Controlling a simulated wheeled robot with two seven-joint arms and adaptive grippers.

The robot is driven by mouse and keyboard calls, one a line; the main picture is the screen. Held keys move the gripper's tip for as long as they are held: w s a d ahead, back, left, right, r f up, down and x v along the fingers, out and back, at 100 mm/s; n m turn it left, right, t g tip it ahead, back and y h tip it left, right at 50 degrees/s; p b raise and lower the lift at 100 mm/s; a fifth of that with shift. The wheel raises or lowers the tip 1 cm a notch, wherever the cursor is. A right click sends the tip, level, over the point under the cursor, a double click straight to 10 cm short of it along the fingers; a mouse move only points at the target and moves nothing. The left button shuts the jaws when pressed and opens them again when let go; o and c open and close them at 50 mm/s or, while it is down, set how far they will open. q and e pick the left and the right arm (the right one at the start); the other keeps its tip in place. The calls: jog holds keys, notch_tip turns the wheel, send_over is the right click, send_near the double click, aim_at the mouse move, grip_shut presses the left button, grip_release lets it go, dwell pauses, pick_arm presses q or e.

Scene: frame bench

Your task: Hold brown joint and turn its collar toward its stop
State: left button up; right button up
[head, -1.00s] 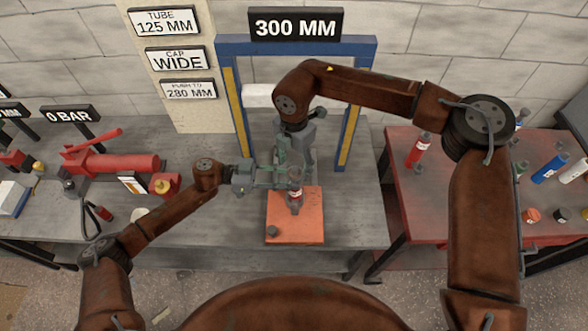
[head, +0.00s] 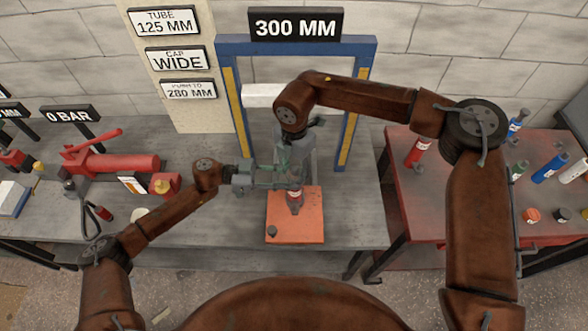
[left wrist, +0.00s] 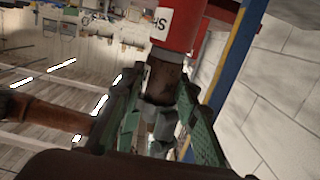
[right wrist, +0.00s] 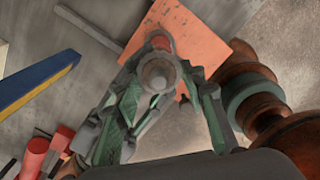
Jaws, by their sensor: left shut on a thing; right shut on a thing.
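The brown joint (left wrist: 160,84) shows in the left wrist view between the green-padded fingers of my left gripper (left wrist: 158,118), which is shut on it. A grey band lies between it and a red cylinder (left wrist: 183,28) with a white label. In the head view the red cylinder (head: 295,197) stands over the orange mat, with my left gripper (head: 281,177) reaching in from the left. My right gripper (right wrist: 160,92) comes from above and is shut around a round grey-brown end piece (right wrist: 157,74). I cannot make out the collar's stop; the fingers hide much of the joint.
The orange mat (head: 285,230) lies on the grey bench (head: 350,225), with a small dark knob at its corner. A blue frame (head: 369,75) stands behind. A red hand pump (head: 115,164) is at the left. The red table (head: 440,215) at the right holds bottles and caps.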

jog(key=c, duration=0.4)
jog(key=n, duration=0.3)
jog(key=shift+s+n, duration=0.1)
jog(key=shift+n, duration=0.3)
jog(key=n, duration=0.4)
jog(key=shift+d+n, duration=0.15)
jog(key=shift+n, duration=0.15)
pick_arm(q)
jog(key=shift+w, duration=0.1)
pick_arm(e)
jog(key=n, duration=0.4)
jog(key=shift+d, duration=0.15)
pick_arm(q)
jog(key=shift+a, duration=0.1)
pick_arm(e)
jog(key=shift+d+n, duration=0.1)
jog(key=shift+n, duration=2.4)
